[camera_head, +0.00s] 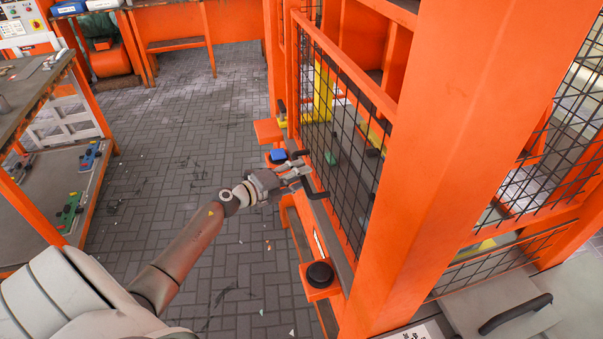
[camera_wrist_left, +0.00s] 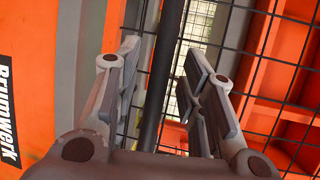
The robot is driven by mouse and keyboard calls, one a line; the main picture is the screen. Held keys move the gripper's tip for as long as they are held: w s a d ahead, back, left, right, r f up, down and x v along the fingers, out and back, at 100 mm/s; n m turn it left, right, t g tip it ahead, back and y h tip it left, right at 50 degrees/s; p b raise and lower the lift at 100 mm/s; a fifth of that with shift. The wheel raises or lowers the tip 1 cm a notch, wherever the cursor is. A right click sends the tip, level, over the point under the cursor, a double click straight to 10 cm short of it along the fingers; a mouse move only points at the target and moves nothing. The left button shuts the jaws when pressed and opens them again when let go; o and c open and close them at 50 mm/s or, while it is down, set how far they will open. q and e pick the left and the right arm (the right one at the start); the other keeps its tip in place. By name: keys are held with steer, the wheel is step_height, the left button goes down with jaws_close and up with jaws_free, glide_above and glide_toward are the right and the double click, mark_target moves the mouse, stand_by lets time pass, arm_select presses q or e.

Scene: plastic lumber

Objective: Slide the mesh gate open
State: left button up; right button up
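The mesh gate (camera_head: 350,68) is an orange frame filled with black wire mesh, right of centre in the head view. A black bar handle (camera_head: 317,194) stands out from its near face. My left gripper (camera_head: 300,171) is at the handle, its fingers pointing at the gate. In the left wrist view the dark upright handle bar (camera_wrist_left: 155,90) runs between the two spread fingers (camera_wrist_left: 161,52), with gaps visible on both sides. The gripper hides the middle of the handle in the head view. My right gripper is in neither view.
A thick orange post (camera_head: 445,150) stands right of the gate. A black round button (camera_head: 320,274) and a blue one (camera_head: 278,155) stick out on orange brackets near the gate. A workbench (camera_head: 30,95) stands at left. The paved floor (camera_head: 180,130) between is open.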

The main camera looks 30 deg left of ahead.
arm_select(q)
steer(key=shift+x, duration=0.75)
jaws_close()
